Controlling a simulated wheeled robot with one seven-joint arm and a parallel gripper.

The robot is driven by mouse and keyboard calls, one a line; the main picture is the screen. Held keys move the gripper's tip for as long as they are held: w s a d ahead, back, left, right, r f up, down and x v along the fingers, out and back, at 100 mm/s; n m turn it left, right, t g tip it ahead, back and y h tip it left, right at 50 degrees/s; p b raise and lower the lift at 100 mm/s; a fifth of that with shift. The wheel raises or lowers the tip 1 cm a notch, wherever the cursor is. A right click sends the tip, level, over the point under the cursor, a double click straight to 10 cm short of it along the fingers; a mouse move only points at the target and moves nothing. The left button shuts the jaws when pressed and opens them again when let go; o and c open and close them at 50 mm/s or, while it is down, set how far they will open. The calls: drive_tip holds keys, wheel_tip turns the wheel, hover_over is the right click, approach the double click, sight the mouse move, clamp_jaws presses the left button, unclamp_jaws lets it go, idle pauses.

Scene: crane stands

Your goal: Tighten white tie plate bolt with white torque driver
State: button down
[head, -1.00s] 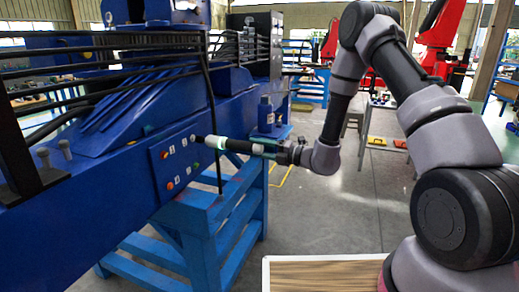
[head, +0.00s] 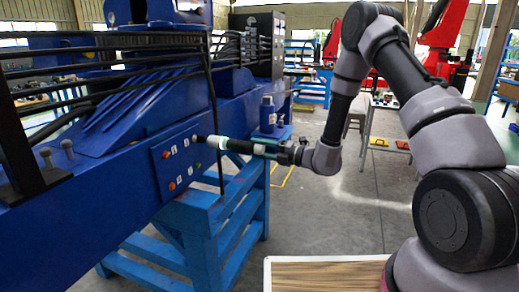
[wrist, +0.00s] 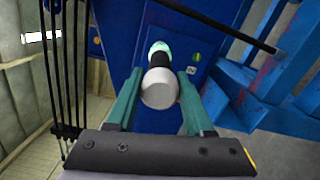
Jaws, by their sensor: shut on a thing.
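The blue tie plate (head: 176,163) is on the side of the blue crane beam and carries several small coloured bolt heads, with white (head: 186,142), yellow, red and green ones. My gripper (head: 270,152) is shut on the torque driver (head: 240,147), a black tool with a white butt end and a pale green-white collar. In the wrist view, my gripper (wrist: 161,74) holds the driver's white end (wrist: 159,89) between green fingers.
Black hoses (head: 209,100) run along the beam, one hanging close beside the driver. A blue bottle (head: 267,115) stands behind the driver. The blue trestle stand (head: 200,215) is below the plate.

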drive_tip(key=shift+x, duration=1.1)
idle(2.9)
